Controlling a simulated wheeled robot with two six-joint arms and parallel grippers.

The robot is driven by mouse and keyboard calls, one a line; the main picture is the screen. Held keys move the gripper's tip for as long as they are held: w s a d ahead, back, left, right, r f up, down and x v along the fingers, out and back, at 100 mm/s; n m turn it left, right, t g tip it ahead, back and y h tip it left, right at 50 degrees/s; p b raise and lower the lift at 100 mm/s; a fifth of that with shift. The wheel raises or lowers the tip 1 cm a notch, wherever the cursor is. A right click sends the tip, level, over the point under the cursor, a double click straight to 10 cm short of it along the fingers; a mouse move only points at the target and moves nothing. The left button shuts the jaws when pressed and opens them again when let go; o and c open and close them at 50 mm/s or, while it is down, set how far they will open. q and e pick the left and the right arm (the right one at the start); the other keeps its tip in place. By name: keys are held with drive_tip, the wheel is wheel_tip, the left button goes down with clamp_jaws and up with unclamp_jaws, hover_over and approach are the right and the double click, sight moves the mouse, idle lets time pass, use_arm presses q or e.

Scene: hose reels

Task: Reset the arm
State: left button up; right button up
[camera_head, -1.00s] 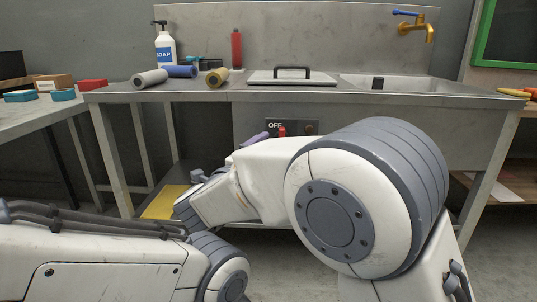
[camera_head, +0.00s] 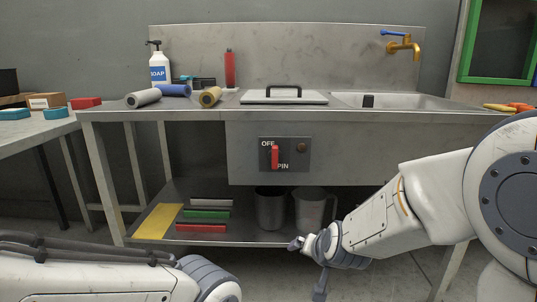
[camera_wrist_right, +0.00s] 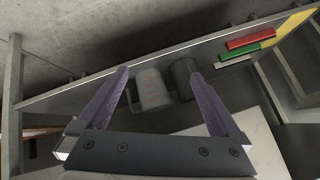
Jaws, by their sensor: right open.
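My right arm (camera_head: 410,205) comes in from the right in the head view, bent in front of the steel bench. Its gripper (camera_head: 308,265) is low, before the lower shelf's front edge. In the right wrist view the right gripper (camera_wrist_right: 162,90) is open, its two purple fingers spread with nothing between them.
The bench holds a sink (camera_head: 400,101), a lidded board (camera_head: 284,97), a soap bottle (camera_head: 159,68) and rolls (camera_head: 143,98). An OFF/SPIN switch panel (camera_head: 285,154) with a red lever is on its front. The lower shelf (camera_head: 190,190) carries coloured bars (camera_head: 206,214) and a yellow sheet (camera_head: 158,221).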

drive_tip(key=s+d+f+n+g+h, duration=0.1)
drive_tip(key=s+d+f+n+g, duration=0.15)
drive_tip(key=s+d, duration=0.4)
drive_tip(key=s+d+f+n+g, duration=0.2)
drive_tip(key=s+d+f+g, duration=0.15)
drive_tip(key=s, duration=0.55)
drive_tip(key=s+a+r+n+g+p, duration=0.3)
drive_tip(key=s+a+r+n+p, duration=0.4)
drive_tip(key=s+a+r+p, duration=0.7)
wheel_tip(320, 180, up, 40)
drive_tip(key=a+p, duration=0.1)
drive_tip(key=p, duration=3.4)
drive_tip(key=shift+w+y, duration=0.3)
drive_tip(key=shift+w, duration=0.05)
